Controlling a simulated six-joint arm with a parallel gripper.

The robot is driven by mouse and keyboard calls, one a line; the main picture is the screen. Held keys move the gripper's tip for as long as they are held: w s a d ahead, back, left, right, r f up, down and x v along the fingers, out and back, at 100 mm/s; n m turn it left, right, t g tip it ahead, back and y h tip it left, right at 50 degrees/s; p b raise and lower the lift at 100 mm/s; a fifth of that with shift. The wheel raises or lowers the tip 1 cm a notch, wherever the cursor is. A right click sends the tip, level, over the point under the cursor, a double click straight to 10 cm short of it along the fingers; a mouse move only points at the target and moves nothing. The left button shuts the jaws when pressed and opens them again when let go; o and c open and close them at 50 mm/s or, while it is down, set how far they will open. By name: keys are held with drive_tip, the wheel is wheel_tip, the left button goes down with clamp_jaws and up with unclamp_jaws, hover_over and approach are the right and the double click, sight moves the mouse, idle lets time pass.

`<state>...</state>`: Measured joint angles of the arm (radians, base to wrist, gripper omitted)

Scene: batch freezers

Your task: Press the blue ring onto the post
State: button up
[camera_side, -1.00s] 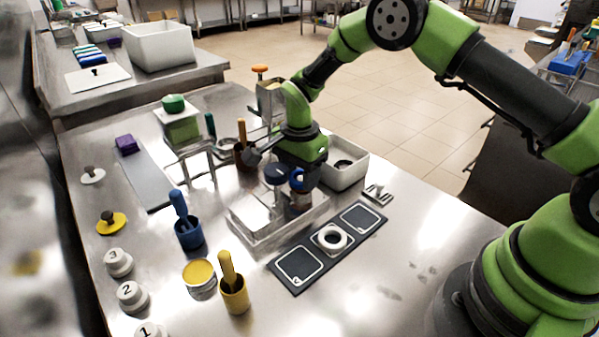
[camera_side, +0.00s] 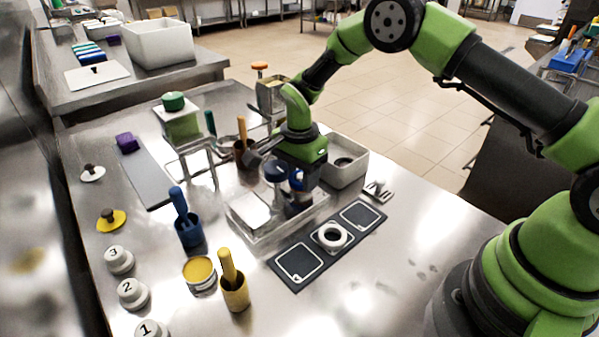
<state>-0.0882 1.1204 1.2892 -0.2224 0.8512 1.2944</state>
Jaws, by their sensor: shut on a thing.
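My gripper (camera_side: 301,188) points down over the right part of the shallow metal tray (camera_side: 262,248), with its dark fingers low. The blue ring (camera_side: 296,180) shows as a small blue patch at the fingers, partly hidden by them; my gripper is shut on it. The post is not clearly visible; the fingers cover the spot below the ring, so I cannot tell whether the ring is around it. A dark blue round cap (camera_side: 276,172) stands just left of the fingers.
A dark three-place mat (camera_side: 298,262) with a white ring (camera_side: 331,236) lies in front. Blue (camera_side: 188,232) and yellow (camera_side: 235,294) cups with handled tools stand left. The right front of the table is clear.

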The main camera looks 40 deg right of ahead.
drive_tip(key=o, duration=1.4)
drive_tip(key=shift+r, duration=0.1)
drive_tip(key=shift+r, duration=3.45)
